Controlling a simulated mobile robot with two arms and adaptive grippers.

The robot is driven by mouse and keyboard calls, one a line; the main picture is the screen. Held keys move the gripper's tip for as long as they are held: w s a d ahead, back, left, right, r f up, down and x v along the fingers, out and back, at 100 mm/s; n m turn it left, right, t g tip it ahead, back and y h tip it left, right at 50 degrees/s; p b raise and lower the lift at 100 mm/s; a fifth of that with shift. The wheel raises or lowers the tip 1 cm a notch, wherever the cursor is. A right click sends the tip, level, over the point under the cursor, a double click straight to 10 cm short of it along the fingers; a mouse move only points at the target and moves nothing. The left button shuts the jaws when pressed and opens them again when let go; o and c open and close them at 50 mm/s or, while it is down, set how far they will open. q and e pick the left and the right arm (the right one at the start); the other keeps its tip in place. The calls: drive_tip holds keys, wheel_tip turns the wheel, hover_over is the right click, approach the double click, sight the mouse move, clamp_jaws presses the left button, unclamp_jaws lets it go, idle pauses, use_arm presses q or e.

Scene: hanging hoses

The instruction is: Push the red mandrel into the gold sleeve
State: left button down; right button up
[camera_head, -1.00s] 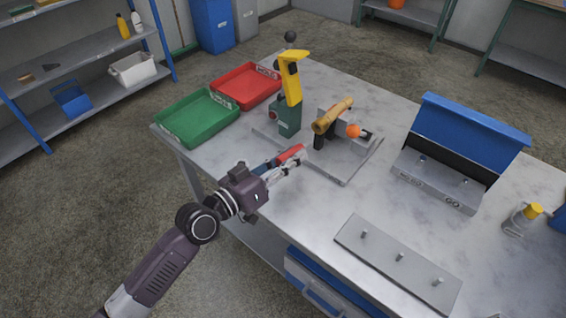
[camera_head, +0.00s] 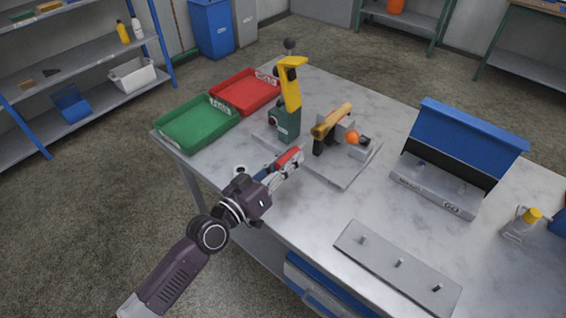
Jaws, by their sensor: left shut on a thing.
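The red mandrel (camera_head: 288,157) is held by my left gripper (camera_head: 284,167) near the front edge of the steel base plate. The gripper's fingers are closed around the mandrel, and its red part shows beyond them. A blue part (camera_head: 262,173) shows beside the fingers. The gold sleeve (camera_head: 331,121) lies slanted in a clamp with an orange knob (camera_head: 352,137), up and to the right of the mandrel. The mandrel and sleeve are apart. The sleeve's near end faces the lower left. My right gripper is not in view.
A green press with a yellow arm (camera_head: 289,85) stands close behind the mandrel. Green (camera_head: 195,124) and red (camera_head: 245,92) trays lie at the back left. A blue-lidded box (camera_head: 465,140) and a pegged plate (camera_head: 398,267) are to the right. The table between them is clear.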

sight(305, 146)
use_arm(q)
drive_tip(key=shift+x, duration=1.85)
drive_tip(key=shift+b+x, duration=0.4)
drive_tip(key=shift+x, duration=1.35)
idle(2.2)
drive_tip(key=shift+w+d+r, duration=0.15)
drive_tip(key=shift+w+d, duration=0.1)
idle(0.9)
drive_tip(key=c, duration=2.1)
unclamp_jaws()
drive_tip(key=o, duration=0.5)
drive_tip(key=shift+w+d, duration=0.15)
drive_tip(key=shift+s+a+f, duration=0.25)
drive_tip(key=shift+s+a, duration=0.2)
drive_tip(key=shift+s, duration=0.1)
drive_tip(key=v, duration=1.1)
drive_tip(key=shift+r, duration=0.15)
